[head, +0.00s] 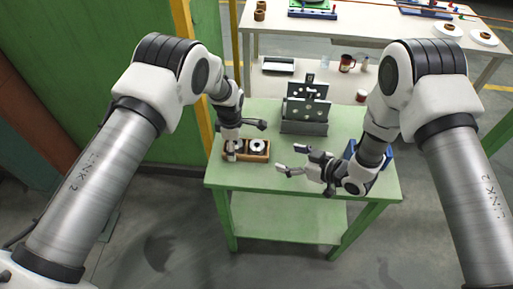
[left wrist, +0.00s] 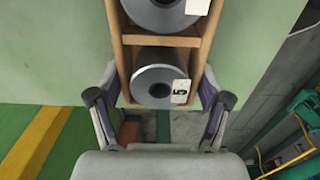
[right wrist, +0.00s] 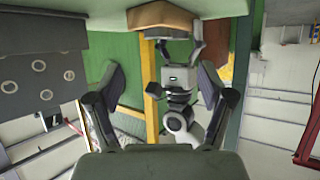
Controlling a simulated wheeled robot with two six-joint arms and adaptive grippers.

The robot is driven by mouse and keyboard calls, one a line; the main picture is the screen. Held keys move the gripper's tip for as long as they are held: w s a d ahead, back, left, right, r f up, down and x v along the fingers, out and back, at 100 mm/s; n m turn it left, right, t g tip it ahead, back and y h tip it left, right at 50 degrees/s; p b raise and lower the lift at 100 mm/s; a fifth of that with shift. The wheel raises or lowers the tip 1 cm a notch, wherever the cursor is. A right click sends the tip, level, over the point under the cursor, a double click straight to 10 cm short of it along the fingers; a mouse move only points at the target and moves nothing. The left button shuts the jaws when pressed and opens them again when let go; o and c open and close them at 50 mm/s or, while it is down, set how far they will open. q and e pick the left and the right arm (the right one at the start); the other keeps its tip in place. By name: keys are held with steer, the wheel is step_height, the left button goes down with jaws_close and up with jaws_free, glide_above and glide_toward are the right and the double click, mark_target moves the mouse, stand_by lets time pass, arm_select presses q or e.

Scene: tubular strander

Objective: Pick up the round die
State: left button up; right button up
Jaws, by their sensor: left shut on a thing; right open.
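Two round grey metal dies sit in a shallow wooden box on the green table. The right die (head: 258,146) shows plainly in the head view; the other is mostly behind my left gripper (head: 232,157). In the left wrist view the nearer die (left wrist: 160,78) bears a white label with a dark mark, and the farther die (left wrist: 165,12) is cut by the top edge. My left gripper's fingers close on both sides of the wooden box (left wrist: 118,45) at its left end. My right gripper (head: 288,159) is open and empty, right of the box.
A dark grey metal rack with holes (head: 304,128) stands behind, at the table's middle. A blue object (head: 350,150) is partly hidden by my right arm. The green table (head: 228,186) is clear along its front. A pale table with a mug (head: 347,63) stands behind.

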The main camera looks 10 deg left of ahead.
mark_target(260, 147)
steer(key=x, duration=1.2)
steer(key=shift+w+r, duration=0.2)
steer(key=shift+r, duration=0.2)
jaws_close()
